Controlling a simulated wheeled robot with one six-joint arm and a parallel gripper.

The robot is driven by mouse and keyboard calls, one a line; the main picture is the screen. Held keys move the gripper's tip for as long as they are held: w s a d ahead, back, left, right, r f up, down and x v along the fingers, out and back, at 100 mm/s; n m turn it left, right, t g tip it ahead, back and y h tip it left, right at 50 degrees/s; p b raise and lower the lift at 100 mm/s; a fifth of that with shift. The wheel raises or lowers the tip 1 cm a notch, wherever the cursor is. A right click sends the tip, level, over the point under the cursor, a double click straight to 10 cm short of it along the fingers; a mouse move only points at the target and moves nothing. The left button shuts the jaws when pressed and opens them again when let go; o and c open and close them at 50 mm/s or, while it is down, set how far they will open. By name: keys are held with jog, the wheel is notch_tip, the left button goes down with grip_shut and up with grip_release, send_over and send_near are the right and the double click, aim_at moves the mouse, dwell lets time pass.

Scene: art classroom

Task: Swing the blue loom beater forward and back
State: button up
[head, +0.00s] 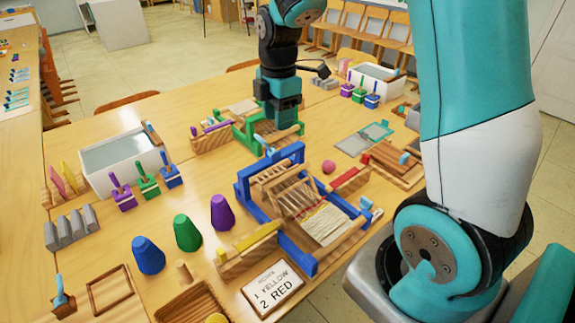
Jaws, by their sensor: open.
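The blue loom (297,258) stands near the middle of the table, with a blue frame and pale and yellow-red threads at its front right. Its beater (298,199), a slatted wooden comb, sits inside the frame and leans. My gripper (272,146) points down at the back of the blue loom, in front of a green loom (240,130). The gripper is open. It looks apart from the beater, but its fingertips are small and partly merge with the looms behind, so I cannot tell whether they touch anything.
Blue (148,256), green (187,233) and purple (222,213) cones stand left of the loom. A card (272,287) reading yellow and red lies in front. A white basin (125,160) is at left, and a wooden tray (395,165) is at right.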

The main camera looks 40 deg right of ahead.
jog(key=shift+n, duration=0.7)
jog(key=d+f, duration=0.1)
jog(key=f, duration=0.5)
jog(key=d+f+p, duration=0.1)
jog(key=f, duration=0.5)
jog(key=w+d+f, duration=0.1)
jog(key=f, duration=0.5)
jog(key=shift+d+f, duration=0.25)
jog(key=shift+f, duration=0.1)
grip_shut()
